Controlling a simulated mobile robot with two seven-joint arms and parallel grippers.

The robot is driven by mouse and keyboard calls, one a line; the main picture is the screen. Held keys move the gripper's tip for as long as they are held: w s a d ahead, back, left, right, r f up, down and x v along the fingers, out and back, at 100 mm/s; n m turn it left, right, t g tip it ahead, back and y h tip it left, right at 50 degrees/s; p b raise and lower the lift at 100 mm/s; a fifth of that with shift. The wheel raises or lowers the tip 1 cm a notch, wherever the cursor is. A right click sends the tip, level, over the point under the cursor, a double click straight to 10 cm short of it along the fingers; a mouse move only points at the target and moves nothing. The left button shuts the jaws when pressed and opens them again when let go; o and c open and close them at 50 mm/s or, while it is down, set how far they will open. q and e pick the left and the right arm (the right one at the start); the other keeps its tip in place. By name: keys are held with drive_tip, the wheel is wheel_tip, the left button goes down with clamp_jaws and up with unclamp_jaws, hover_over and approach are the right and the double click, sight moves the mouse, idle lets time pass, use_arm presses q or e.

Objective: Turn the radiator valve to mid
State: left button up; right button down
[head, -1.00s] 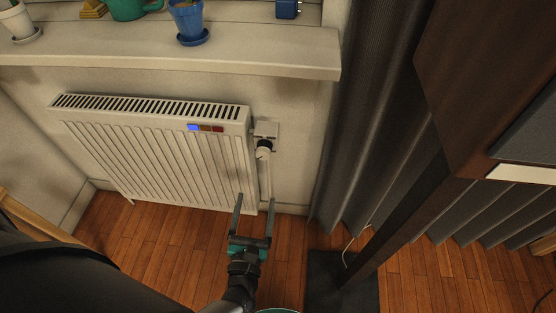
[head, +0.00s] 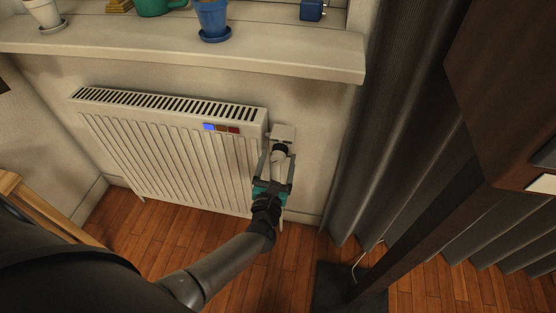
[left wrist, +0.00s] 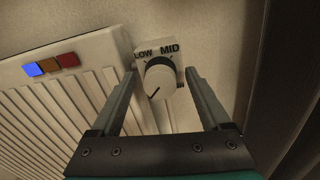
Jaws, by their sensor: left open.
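The radiator valve has a round white knob (head: 279,161) at the right end of the white radiator (head: 170,150). In the left wrist view the knob (left wrist: 160,80) carries a dark line slanting to its lower left. Gaps show between fingers and knob there. My right gripper is out of view.
On the radiator, a blue light (head: 209,127) glows beside dim brown and red ones. A windowsill (head: 180,50) with a blue pot (head: 212,18) juts out above. Dark curtains (head: 385,120) and a dark post (head: 425,225) stand to the right.

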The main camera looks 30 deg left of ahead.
use_arm(q)
drive_tip(key=shift+w+a, duration=0.1)
drive_tip(key=shift+w, duration=0.1)
clamp_jaws()
idle(0.6)
